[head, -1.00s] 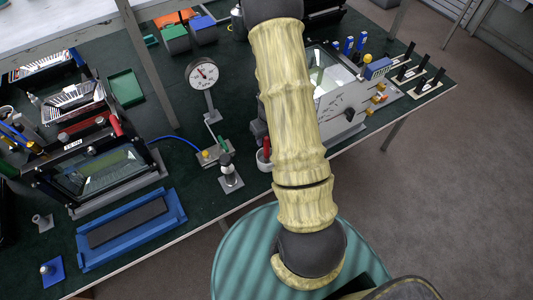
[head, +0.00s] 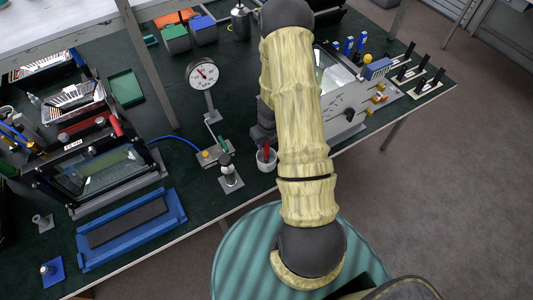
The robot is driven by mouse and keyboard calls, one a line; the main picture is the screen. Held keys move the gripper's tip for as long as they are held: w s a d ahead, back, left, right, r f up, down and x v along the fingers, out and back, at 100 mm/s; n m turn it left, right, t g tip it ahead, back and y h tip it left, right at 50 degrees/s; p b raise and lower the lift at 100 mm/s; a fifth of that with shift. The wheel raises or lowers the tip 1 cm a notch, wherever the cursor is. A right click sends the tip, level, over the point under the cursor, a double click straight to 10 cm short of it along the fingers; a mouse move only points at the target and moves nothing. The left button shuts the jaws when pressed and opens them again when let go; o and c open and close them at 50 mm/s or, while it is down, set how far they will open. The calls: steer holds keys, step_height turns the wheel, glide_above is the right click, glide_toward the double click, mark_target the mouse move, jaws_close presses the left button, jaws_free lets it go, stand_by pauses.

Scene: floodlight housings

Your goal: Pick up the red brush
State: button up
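A small white cup (head: 262,165) stands near the table's front edge, left of my arm. A red thing (head: 266,150) sticks up in it; it may be the red brush, but it is too small to be sure. My arm covers much of the table's middle. A dark part that looks like my wrist or gripper (head: 262,134) shows at the arm's left edge, just above the cup in the picture. Its fingers cannot be made out, nor whether they touch the red thing.
A dial gauge (head: 202,74) on a stand and a small clamp fixture (head: 230,178) stand left of the cup. A framed glass housing (head: 95,170) and a blue tray (head: 130,228) lie further left. A grey panel fixture (head: 360,100) stands to the right.

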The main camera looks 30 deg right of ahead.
jaws_close()
steer(key=shift+r, duration=0.15)
step_height(320, 180, up, 10)
steer(key=shift+f+p, duration=0.1)
steer(key=shift+p, duration=0.95)
